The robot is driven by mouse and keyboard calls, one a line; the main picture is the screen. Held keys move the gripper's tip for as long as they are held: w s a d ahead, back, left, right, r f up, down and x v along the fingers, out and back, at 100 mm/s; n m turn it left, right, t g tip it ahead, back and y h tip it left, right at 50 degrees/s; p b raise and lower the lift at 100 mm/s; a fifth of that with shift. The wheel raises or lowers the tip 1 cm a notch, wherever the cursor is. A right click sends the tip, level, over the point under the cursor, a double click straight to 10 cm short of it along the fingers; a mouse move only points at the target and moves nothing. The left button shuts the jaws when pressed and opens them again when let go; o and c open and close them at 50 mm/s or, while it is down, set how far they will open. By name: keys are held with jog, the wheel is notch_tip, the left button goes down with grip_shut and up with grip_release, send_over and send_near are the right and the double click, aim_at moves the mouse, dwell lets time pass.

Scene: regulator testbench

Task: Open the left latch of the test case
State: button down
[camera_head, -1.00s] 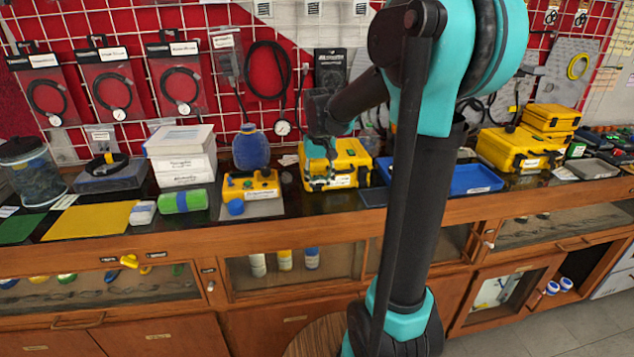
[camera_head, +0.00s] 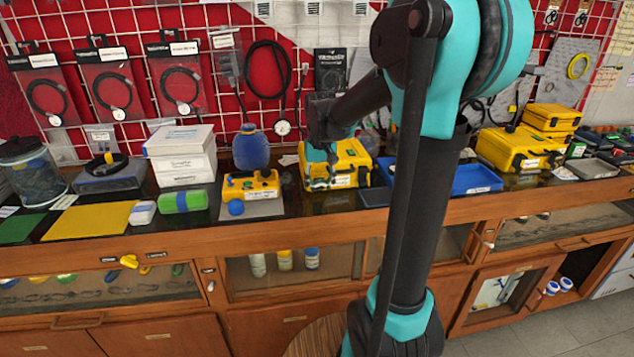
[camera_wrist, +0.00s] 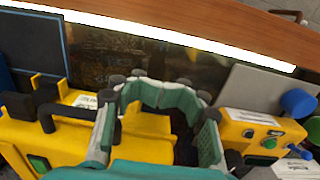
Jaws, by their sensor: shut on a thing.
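The yellow test case (camera_head: 355,157) stands closed on the bench, with a white label on its front. In the wrist view the case (camera_wrist: 60,138) lies at lower left, with its black handle (camera_wrist: 80,107) and a black latch part beyond it. My gripper (camera_wrist: 160,95) is at the case's front left corner, its teal fingers curled inward. In the head view my gripper (camera_head: 320,173) is low against the case front. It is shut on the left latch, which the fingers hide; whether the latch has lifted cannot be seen.
A yellow regulator box (camera_head: 262,185) with a blue knob stands close left of my gripper; it also shows in the wrist view (camera_wrist: 255,133). A blue tray (camera_head: 476,179) lies right of the case. Another yellow case (camera_head: 512,150) stands farther right. The bench's front strip is fairly clear.

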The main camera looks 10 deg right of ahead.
jog(key=shift+s+r, duration=0.75)
jog(key=shift+r, duration=0.2)
notch_tip(320, 180, up, 7)
dwell(0.7)
